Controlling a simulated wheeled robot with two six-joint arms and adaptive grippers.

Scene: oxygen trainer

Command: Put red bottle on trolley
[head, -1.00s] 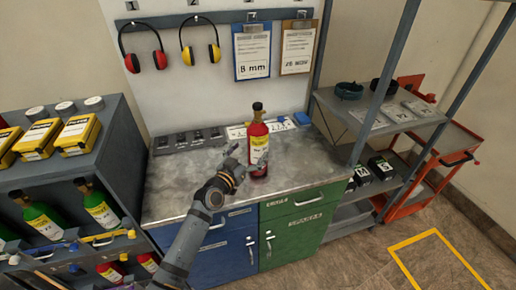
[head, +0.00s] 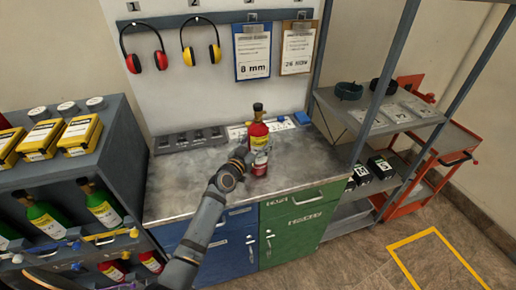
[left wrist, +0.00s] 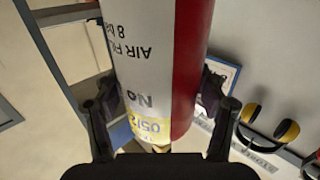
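The red bottle (head: 259,131), with a dark neck and a yellow and white label, stands upright on the grey workbench top (head: 190,185). My left gripper (head: 259,150) is at the bottle, with its fingers around the body. In the left wrist view the bottle (left wrist: 185,70) fills the middle, with one finger close along each side. Whether both fingers press on it cannot be told. The red trolley (head: 452,140) stands at the far right, behind the grey shelf rack, partly hidden by its posts. My right gripper is not in view.
A grey shelf rack (head: 350,105) stands between bench and trolley, holding dark boxes (head: 383,168). At left a rack holds yellow cases (head: 78,135), green bottles (head: 103,208) and other red bottles. Ear defenders (head: 203,57) and clipboards hang behind. A yellow floor outline (head: 432,232) lies front right.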

